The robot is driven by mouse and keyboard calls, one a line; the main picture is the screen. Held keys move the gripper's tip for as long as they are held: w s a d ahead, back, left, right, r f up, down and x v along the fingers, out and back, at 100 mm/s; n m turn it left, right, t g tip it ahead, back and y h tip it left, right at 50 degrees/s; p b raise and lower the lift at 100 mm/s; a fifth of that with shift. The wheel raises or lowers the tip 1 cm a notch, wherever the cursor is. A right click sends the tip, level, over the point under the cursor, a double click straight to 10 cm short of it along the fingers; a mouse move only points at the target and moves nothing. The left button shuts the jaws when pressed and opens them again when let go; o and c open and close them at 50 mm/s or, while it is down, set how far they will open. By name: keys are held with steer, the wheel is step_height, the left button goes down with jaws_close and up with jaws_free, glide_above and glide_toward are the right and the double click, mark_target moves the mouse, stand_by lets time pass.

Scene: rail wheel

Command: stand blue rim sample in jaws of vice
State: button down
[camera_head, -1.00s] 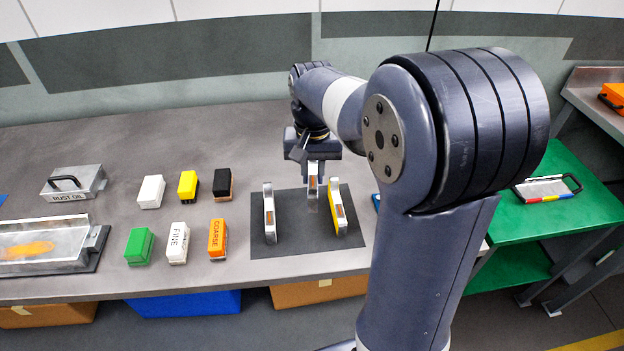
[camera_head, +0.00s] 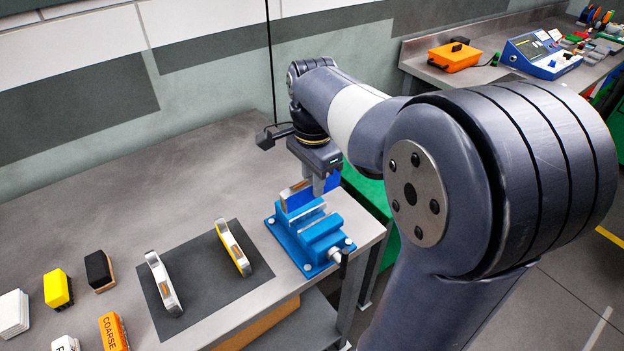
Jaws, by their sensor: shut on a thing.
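My gripper (camera_head: 320,184) is shut on the blue rim sample (camera_head: 292,198), a piece with a pale edge, a brown patch and a blue side. My fingers hide part of it. The blue vice (camera_head: 312,238) stands at the right end of the bench, with its handle towards the front right. The sample is upright over the back part of the vice in this view. I cannot tell whether it is between the jaws or touching them.
A dark mat (camera_head: 203,272) left of the vice holds a white-sided rim sample (camera_head: 163,283) and a yellow one (camera_head: 234,246). Several coloured blocks, including a black one (camera_head: 98,269), lie farther left. The bench's right edge is close to the vice.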

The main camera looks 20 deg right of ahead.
steer(key=shift+d+r, duration=0.1)
steer(key=shift+d, duration=0.05)
stand_by(0.4)
steer(key=b, duration=0.3)
glide_above(315, 206)
steer(key=s, duration=0.2)
steer(key=shift+s+a+f, duration=0.1)
steer(key=shift+a+f, duration=0.15)
steer(key=shift+f, duration=1.05)
steer(key=shift+s+a+f, duration=0.1)
steer(key=shift+a+f, duration=0.1)
steer(key=shift+f, duration=1.05)
steer(key=shift+f, duration=1.25)
steer(key=c, duration=1.3)
jaws_free()
steer(key=shift+o, duration=0.2)
steer(key=shift+f, duration=0.1)
step_height(315, 206, up, 11)
